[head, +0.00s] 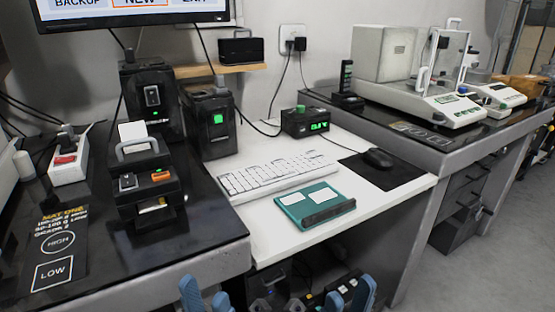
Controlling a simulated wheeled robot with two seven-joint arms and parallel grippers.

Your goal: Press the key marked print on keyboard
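The white keyboard (276,173) lies on the white middle desk, set at a slant. Its key legends are too small to read, so I cannot pick out the key marked print. My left gripper (206,297) shows at the bottom edge, its two blue fingers apart with nothing seen between them. My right gripper (349,297) is also at the bottom edge, further right, its blue fingers apart and empty. Both are in front of the desk, well short of the keyboard. The rest of both grippers is cut off by the frame.
A teal holder (316,204) lies in front of the keyboard. A black mouse (378,158) rests on a dark pad to its right. A small box with a green display (305,122) stands behind. Black devices, including a label printer (148,190), stand at left; a balance (428,98) at right.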

